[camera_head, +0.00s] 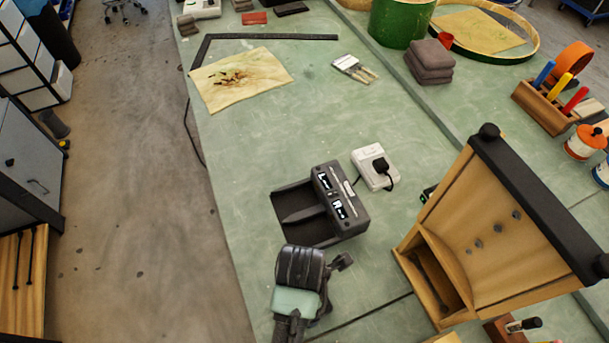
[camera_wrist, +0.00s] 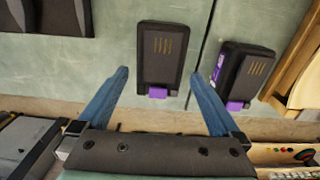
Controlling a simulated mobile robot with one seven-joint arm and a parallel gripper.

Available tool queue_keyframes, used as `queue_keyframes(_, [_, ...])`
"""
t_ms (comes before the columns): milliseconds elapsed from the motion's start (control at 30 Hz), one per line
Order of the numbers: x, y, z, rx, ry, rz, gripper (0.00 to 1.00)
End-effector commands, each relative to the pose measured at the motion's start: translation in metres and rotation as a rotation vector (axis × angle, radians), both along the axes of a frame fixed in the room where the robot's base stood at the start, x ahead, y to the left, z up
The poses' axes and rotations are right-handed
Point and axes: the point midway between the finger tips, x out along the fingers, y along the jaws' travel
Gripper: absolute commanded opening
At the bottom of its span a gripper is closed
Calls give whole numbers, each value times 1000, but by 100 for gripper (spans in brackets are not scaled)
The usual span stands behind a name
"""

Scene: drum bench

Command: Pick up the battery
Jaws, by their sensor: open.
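A black battery (camera_wrist: 161,55) with a purple tab and gold contact strips lies on the green bench in the wrist view. A second, similar battery (camera_wrist: 243,74) with a purple side label lies to its right, beyond a dark seam in the bench. My gripper (camera_wrist: 159,76) is open, with one blue finger to the left and one to the right of the first battery. The fingers look apart from it; I cannot tell the height above the bench. In the head view I cannot make out either battery; my arm's end covers part of the bench there.
A dark charger (camera_head: 340,196) and a white socket box (camera_head: 374,167) sit on the bench (camera_head: 240,140). A tall wooden cabinet (camera_head: 500,230) stands at the right. A stained cloth (camera_head: 240,79) and brushes (camera_head: 354,68) lie farther back.

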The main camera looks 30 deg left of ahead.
Motion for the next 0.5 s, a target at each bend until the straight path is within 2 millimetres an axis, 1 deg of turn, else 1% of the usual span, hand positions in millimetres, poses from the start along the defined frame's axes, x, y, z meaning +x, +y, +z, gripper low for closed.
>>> queue_keyframes(167, [0, -1, -10, 0, 1, -1, 100])
queue_keyframes(400, [1, -4, -43, -1, 2, -1, 100])
queue_keyframes(500, [1, -4, -53, 0, 1, -1, 100])
